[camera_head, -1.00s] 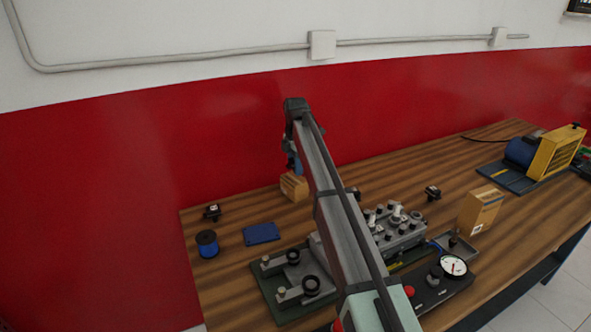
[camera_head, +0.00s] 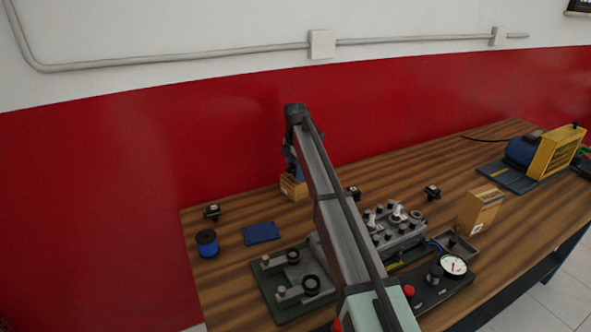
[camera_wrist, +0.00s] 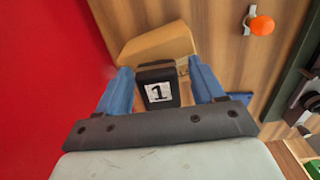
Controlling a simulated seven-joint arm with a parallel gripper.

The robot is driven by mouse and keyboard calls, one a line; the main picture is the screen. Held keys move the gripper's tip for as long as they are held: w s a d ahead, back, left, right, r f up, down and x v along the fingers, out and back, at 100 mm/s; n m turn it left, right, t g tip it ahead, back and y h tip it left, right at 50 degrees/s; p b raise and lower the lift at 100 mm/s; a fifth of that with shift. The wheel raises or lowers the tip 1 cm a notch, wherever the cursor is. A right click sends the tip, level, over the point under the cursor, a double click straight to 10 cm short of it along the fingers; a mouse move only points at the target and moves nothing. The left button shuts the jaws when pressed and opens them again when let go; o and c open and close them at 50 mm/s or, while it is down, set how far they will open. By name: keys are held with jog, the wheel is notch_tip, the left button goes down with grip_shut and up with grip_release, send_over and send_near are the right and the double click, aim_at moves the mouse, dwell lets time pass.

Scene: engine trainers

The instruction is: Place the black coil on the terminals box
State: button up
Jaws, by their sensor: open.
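My open gripper (camera_wrist: 160,70) has its blue fingers on either side of a black coil (camera_wrist: 158,90) with a white label reading "1". A cardboard box (camera_wrist: 158,48) lies just beyond the coil in the wrist view. I cannot tell whether the coil rests on it or whether the fingers touch the coil. In the head view, my gripper (camera_head: 293,168) points down at the small cardboard box (camera_head: 294,188) near the red wall, partly covering its top. The coil between the fingers cannot be made out there.
Other small black parts stand at the left (camera_head: 212,212) and right (camera_head: 432,192). A blue spool (camera_head: 207,243) and blue plate (camera_head: 261,232) lie left. The engine trainer (camera_head: 400,232) and a larger box (camera_head: 481,209) stand right. The red wall is close behind the gripper.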

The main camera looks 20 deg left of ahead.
jog(key=shift+r, duration=0.1)
notch_tip(320, 180, up, 12)
dwell(0.5)
